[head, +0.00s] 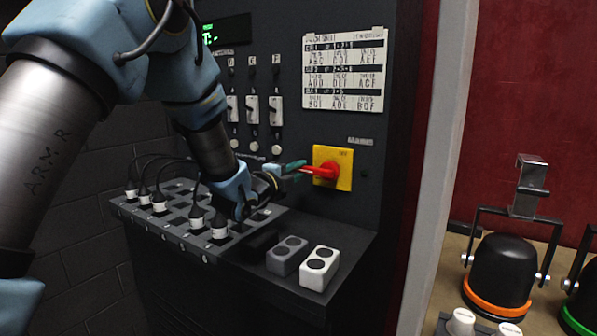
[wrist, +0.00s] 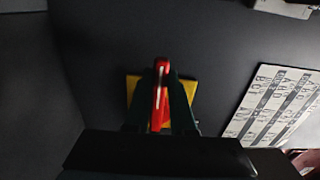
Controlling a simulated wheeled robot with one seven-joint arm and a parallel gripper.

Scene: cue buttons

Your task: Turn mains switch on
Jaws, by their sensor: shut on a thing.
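The mains switch is a red rotary handle (head: 322,172) on a yellow plate (head: 343,158), on the right part of the dark panel. In the head view the handle points left, towards my gripper (head: 297,167). Small lettering at the top of the plate is hard to read. In the wrist view the red handle (wrist: 161,85) stands between the two dark fingers of my gripper (wrist: 160,100), with the yellow plate (wrist: 188,90) behind. My gripper is shut on the handle. Part of the handle is hidden by the fingers.
Below the switch, a ledge (head: 345,245) bears a grey block (head: 287,256) and a white block (head: 317,269). Several cabled plugs (head: 159,203) stand in sockets on the left. A printed chart (head: 345,70) and toggle switches (head: 253,109) are above. A bench with black domes (head: 502,268) is right.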

